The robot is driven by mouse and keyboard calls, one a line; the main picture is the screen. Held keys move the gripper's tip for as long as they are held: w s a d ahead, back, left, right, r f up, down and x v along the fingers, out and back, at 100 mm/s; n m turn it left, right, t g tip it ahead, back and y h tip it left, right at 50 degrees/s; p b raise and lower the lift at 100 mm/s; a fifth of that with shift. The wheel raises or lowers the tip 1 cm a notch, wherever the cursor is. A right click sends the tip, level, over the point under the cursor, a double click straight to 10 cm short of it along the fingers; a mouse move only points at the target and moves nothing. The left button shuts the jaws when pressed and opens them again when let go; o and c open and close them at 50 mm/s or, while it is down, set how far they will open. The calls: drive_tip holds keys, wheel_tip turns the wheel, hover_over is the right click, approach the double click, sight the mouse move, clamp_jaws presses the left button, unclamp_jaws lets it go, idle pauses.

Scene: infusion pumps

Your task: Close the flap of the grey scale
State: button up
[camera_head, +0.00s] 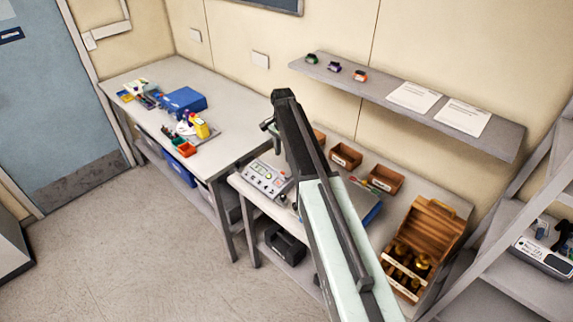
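My arm rises from the bottom of the head view, and my gripper (268,127) is at its far end, dark and small, above the near workbench. Whether its fingers are open or shut is too small to tell. No grey scale with a flap is clearly recognizable. A grey panel-like device (266,180) with small buttons or knobs lies on the bench, below my gripper in the picture and apart from it. A pale grey device (543,258) with dark items on it stands on the right rack. My arm hides part of the bench.
Brown bins (346,157) line the bench's back, with a wooden case (429,234) of brass-coloured pieces at right. A blue-topped item (372,213) is partly behind my arm. A wall shelf (450,123) juts out above. A dark device (286,244) sits below.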

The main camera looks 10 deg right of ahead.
sight(282, 176)
drive_tip(key=shift+s+f+b, duration=0.1)
drive_tip(key=shift+f+b, duration=0.25)
drive_tip(key=shift+b, duration=0.05)
wheel_tip(282, 176, down, 7)
drive_tip(key=b, duration=0.7)
drive_tip(key=shift+f, duration=0.15)
